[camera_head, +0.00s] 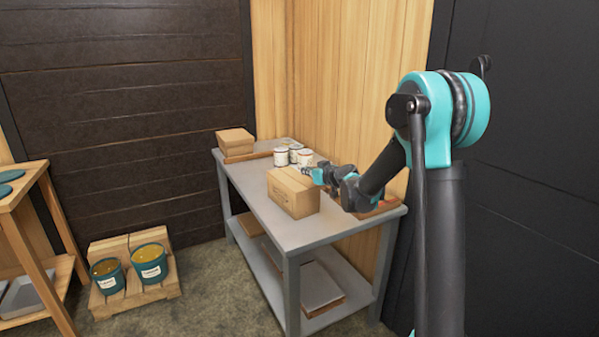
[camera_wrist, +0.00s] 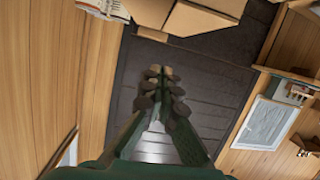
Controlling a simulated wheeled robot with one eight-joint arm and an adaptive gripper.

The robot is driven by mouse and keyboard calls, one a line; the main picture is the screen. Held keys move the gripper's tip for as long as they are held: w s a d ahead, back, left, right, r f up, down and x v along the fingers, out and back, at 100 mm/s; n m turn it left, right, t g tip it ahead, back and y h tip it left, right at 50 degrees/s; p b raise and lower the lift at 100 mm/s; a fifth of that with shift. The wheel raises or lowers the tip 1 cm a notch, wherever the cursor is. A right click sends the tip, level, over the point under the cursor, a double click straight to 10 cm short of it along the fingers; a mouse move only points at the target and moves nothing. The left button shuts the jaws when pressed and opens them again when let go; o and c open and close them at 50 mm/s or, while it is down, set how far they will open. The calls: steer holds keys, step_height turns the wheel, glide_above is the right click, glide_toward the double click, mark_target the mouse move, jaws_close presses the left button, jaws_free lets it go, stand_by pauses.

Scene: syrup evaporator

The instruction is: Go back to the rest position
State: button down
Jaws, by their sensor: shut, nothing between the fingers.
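My gripper (camera_head: 310,172) is above the grey table (camera_head: 262,200), beside the cardboard box (camera_head: 293,192) and close to several white cans (camera_head: 296,155). It also shows in the wrist view (camera_wrist: 160,75), where its fingers are together with nothing between them. In the head view my arm reaches from the right side over the table's right end. The small size of the gripper there hides whether it touches the box or cans.
A smaller box (camera_head: 235,140) sits at the table's far left end. At the left, two buckets (camera_head: 150,262) stand on a wooden pallet (camera_head: 135,295), and a wooden stand (camera_head: 40,240) is beside them. The floor (camera_head: 225,290) before the table is clear.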

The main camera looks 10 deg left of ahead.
steer(key=s+d+f+m+g+h, duration=0.2)
steer(key=s+d+f, duration=0.4)
steer(key=s, duration=0.8)
steer(key=s+d+f+m+g+h, duration=0.3)
steer(key=s+d+f+h, duration=0.1)
steer(key=s+d, duration=0.8)
steer(key=s+d+f+m+g+h, duration=0.2)
steer(key=s+d+f, duration=0.5)
steer(key=s, duration=1)
steer(key=shift+s+d+f+m+g+h, duration=0.4)
steer(key=shift+d+m+h, duration=0.3)
steer(key=shift+d, duration=0.35)
